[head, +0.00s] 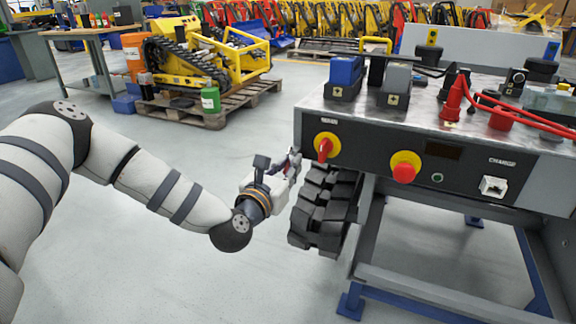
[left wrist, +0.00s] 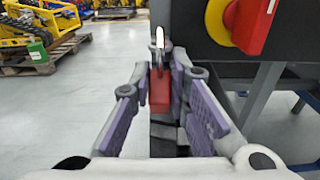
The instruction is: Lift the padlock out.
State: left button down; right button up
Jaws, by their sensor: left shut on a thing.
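The padlock (left wrist: 160,92) has a red body and a metal shackle at its top, standing upright in the left wrist view. My left gripper (left wrist: 172,95) is shut on it, with the purple pads on either side of the red body. In the head view my left gripper (head: 290,166) is beside the left end of the carrier (head: 430,160), left of the red switch on its yellow plate (head: 327,147). The same red switch shows at the upper right of the left wrist view (left wrist: 258,20). The padlock appears apart from the switch. My right gripper is not in view.
A black rubber track (head: 325,210) hangs below the carrier, close to my left gripper. A red button (head: 404,172) sits right of the switch.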

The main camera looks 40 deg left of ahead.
pick_arm(q)
jog(key=shift+w+a+r, duration=0.1)
jog(key=shift+w+r, duration=0.15)
jog(key=shift+r, duration=0.8)
jog(key=shift+s+d+f+t+p, duration=0.1)
jog(key=shift+s+d+t+p, duration=0.1)
jog(key=shift+s, duration=0.2)
jog(key=shift+s+d+f+t+p, duration=0.1)
jog(key=shift+s+p, duration=0.05)
jog(key=shift+s, duration=0.2)
jog(key=shift+p+v, duration=0.4)
jog(key=shift+v, duration=2.55)
jog(key=shift+f, duration=0.1)
